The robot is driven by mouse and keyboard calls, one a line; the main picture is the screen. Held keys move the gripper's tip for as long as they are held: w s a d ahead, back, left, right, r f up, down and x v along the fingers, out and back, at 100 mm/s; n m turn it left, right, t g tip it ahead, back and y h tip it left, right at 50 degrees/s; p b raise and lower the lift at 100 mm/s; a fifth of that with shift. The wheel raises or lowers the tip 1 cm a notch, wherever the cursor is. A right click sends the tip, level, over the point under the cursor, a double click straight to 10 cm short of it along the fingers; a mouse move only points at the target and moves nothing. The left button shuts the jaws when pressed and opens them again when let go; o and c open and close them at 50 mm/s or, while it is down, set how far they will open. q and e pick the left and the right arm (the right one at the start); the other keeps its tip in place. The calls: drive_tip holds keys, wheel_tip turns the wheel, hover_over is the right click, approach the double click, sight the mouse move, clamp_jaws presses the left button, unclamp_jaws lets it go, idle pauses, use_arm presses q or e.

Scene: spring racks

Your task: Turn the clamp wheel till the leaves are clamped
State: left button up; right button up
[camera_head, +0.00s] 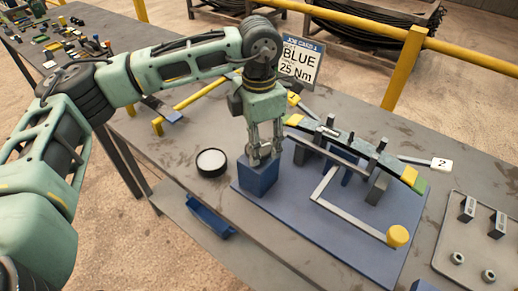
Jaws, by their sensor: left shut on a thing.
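My left gripper (264,155) points down over the blue block (257,180) at the left corner of the blue base plate (300,215). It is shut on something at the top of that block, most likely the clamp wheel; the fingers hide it. The leaves (345,143) form a dark, curved stack with yellow and green end marks, lying across the grey uprights of the fixture. Whether they are pressed tight cannot be told. A bent grey lever with a yellow knob (398,236) extends over the plate's front right. My right gripper is not in view.
A job card (300,62) reading "BLUE 25 Nm" stands behind the fixture. A round black-rimmed dish (211,162) sits left of the block. A tag marked 2 (441,164) and a grey tray (463,238) with small parts are at right. A yellow rail (403,68) runs behind the bench.

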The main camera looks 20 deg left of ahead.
use_arm(q)
drive_tip(key=shift+w+m+b, duration=0.1)
drive_tip(key=shift+m+b, duration=0.9)
drive_tip(key=shift+m, duration=0.5)
drive_tip(key=shift+r, duration=0.1)
drive_tip(key=o, duration=1.1)
wheel_tip(320, 180, up, 12)
drive_tip(key=shift+f, duration=0.1)
